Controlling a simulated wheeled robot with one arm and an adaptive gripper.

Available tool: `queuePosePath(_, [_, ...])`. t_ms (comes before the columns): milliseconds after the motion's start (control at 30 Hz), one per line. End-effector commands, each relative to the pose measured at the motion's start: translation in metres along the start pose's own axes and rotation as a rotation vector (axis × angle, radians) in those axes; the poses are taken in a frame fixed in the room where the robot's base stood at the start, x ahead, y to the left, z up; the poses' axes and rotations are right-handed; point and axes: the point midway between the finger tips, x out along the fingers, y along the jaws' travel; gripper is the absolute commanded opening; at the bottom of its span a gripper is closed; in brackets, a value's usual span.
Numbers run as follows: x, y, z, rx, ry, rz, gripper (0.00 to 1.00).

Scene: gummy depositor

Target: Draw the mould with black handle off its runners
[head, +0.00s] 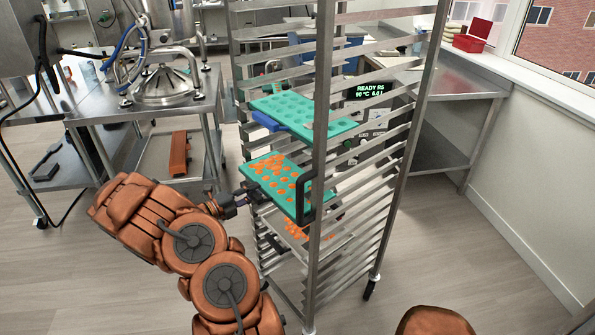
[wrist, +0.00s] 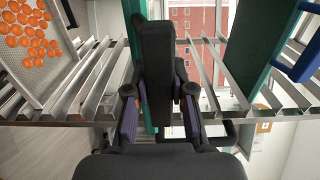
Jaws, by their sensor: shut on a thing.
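The teal mould with the black handle (head: 290,190) lies across the runners at mid height in the rack, with orange gummies in its cavities. Its near left end sticks out past the rack's front. My gripper (head: 243,195) is at that end. In the wrist view my gripper (wrist: 158,97) is shut on the black handle (wrist: 156,50), with a purple-padded finger on each side. Behind the handle the mould shows edge-on as a teal strip (wrist: 149,118). In the head view the fingers and most of the handle are too small to tell apart.
A teal mould with a blue handle (head: 325,127) sits above in the rack (head: 320,150). A perforated tray (wrist: 22,85) with orange gummies lies below. A black grab handle (head: 301,198) is on the near post. A steel table (head: 130,108) stands left; floor between is clear.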

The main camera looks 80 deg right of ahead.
Motion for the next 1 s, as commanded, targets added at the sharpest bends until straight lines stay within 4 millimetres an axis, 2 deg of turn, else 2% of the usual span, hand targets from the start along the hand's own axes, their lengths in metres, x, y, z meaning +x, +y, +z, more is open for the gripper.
queuePosePath(600, [-0.044,-0.004,0.000,0.001,0.000,-0.003,0.00])
queuePosePath(1000, [-0.051,-0.002,0.000,0.001,0.000,-0.002,0.00])
